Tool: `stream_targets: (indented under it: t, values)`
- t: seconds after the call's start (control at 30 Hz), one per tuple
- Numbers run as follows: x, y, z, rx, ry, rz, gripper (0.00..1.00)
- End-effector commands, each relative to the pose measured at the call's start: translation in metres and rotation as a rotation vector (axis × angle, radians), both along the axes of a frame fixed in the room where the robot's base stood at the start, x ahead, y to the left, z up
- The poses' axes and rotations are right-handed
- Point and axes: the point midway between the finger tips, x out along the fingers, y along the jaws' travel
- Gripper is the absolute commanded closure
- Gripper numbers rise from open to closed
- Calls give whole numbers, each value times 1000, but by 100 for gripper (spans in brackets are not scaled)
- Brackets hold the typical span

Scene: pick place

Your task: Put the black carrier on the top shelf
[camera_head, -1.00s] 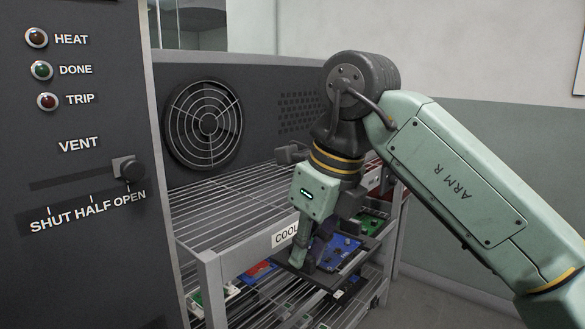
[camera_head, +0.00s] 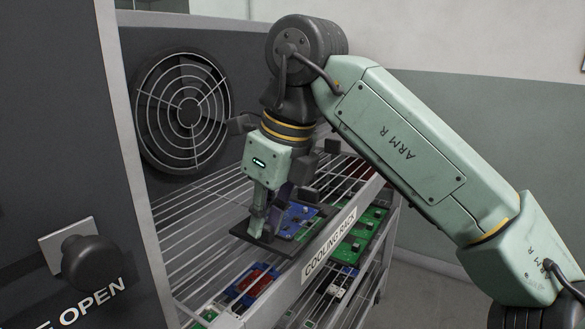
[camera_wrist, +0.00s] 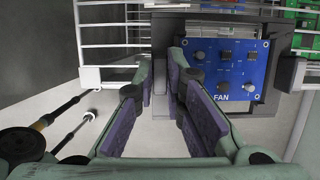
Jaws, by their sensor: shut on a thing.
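The black carrier (camera_head: 252,236) is a flat dark tray with a blue board in it. My gripper (camera_head: 266,222) is shut on its left side. The carrier is level with the front part of the top shelf (camera_head: 185,222), a wire rack labelled COOLING RACK; I cannot tell whether it touches the wires. In the wrist view, the carrier (camera_wrist: 170,28) lies beyond my gripper's purple pads (camera_wrist: 165,92), its blue FAN board facing up. My fingers hide part of its near edge.
Lower shelf holds a green board (camera_head: 362,238) and a blue and red board (camera_head: 250,286). A round fan (camera_head: 188,110) is in the wall behind the rack. The dark panel with the vent knob (camera_head: 90,262) stands close at left. Top shelf wires left of the carrier are clear.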

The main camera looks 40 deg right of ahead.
Motion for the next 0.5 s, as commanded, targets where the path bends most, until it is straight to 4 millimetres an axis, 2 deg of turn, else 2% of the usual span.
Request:
stream_targets:
  t: [0.17,0.5]
  values:
    - [25,-8,1,2,1,1,100]
    - [105,-38,-6,4,1,1,100]
